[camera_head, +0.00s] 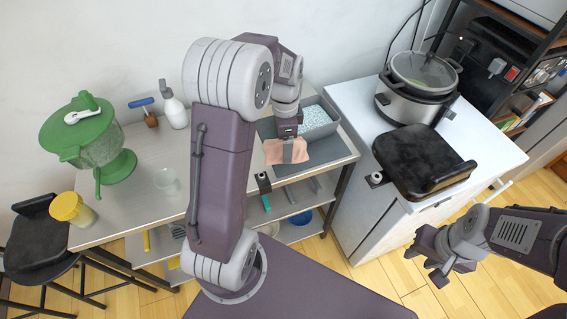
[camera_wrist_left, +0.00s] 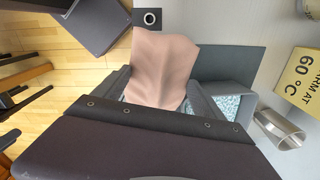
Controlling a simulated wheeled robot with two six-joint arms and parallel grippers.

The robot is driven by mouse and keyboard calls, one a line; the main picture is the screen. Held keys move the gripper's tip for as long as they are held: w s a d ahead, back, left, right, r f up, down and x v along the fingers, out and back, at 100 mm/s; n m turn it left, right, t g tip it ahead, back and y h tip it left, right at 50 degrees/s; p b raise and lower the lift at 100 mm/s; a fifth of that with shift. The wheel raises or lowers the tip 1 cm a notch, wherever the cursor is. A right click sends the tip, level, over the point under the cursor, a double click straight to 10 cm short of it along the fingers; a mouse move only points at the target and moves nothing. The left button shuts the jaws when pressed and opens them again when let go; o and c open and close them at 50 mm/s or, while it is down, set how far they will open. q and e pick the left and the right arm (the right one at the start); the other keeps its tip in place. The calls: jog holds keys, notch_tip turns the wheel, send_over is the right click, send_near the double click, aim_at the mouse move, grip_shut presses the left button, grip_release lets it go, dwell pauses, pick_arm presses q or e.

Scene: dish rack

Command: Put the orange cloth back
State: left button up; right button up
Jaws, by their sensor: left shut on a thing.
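A dark grey mat (camera_head: 325,150) lies flat beside the cloth, and shows also in the left wrist view (camera_wrist_left: 235,62). My right gripper (camera_head: 425,262) is open and empty over the floor at the right.
A grey bin with blue-white contents (camera_head: 318,120) stands behind the cloth. A green spinner (camera_head: 95,145), a clear glass (camera_head: 165,180) and a yellow-lidded cup (camera_head: 72,209) stand at left.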

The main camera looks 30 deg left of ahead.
pick_arm(q)
notch_tip(320, 180, down, 3)
jog(key=shift+s+a, duration=0.1)
jog(key=shift+f, duration=2.4)
jog(key=shift+f, duration=0.15)
jog(key=o, duration=2)
jog(key=shift+c, duration=0.2)
